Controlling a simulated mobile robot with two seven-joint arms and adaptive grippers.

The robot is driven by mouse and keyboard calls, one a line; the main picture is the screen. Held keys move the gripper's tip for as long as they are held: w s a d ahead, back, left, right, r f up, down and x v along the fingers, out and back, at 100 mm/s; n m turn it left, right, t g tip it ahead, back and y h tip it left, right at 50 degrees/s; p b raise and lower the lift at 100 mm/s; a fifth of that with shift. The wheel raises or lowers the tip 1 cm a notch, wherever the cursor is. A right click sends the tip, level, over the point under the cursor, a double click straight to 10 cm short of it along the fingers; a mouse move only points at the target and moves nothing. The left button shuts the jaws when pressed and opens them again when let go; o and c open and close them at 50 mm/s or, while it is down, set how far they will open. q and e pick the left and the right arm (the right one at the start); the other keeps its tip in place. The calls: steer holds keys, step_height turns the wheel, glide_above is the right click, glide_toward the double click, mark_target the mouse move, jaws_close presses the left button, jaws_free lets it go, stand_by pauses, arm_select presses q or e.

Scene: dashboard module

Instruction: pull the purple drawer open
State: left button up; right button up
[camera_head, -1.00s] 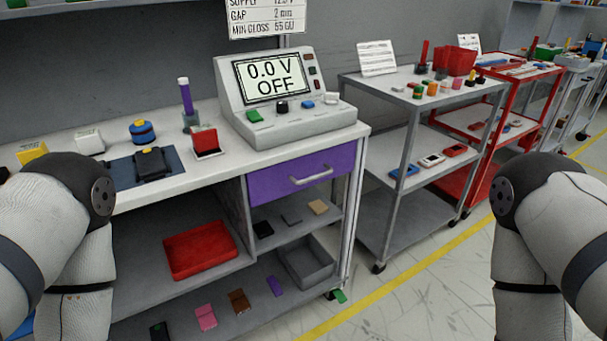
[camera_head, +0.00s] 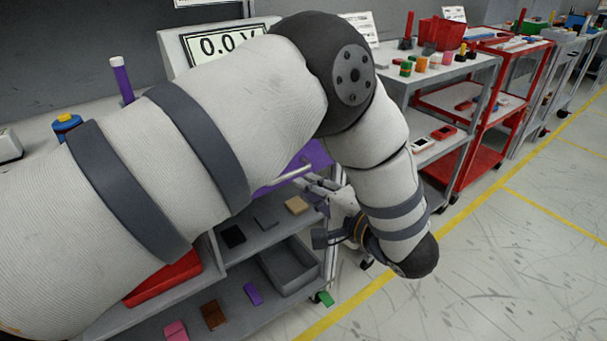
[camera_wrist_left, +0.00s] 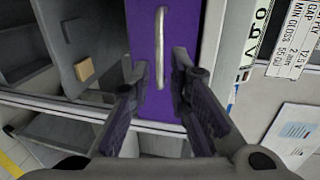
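The purple drawer (camera_head: 316,153) sits under the bench top, mostly hidden behind my left arm in the head view. It looks closed, though the arm hides much of its front. Its pale bar handle (camera_head: 290,175) shows just left of my left gripper (camera_head: 318,186). In the left wrist view the drawer front (camera_wrist_left: 143,30) fills the middle. The handle (camera_wrist_left: 160,45) runs up and down in the picture. My left gripper (camera_wrist_left: 158,72) is open, its two fingers on either side of the line of the handle, not closed on it. My right gripper is not in view.
A shelf with small blocks (camera_head: 297,205) and a grey bin (camera_head: 290,268) lie below the drawer. The console (camera_head: 175,60) stands on the bench above. A grey cart (camera_head: 400,70) stands to the right. The floor in front is clear.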

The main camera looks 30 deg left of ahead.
mark_target(287, 177)
arm_select(q)
steer(key=x, duration=0.9)
steer(key=shift+d, duration=0.1)
jaws_close()
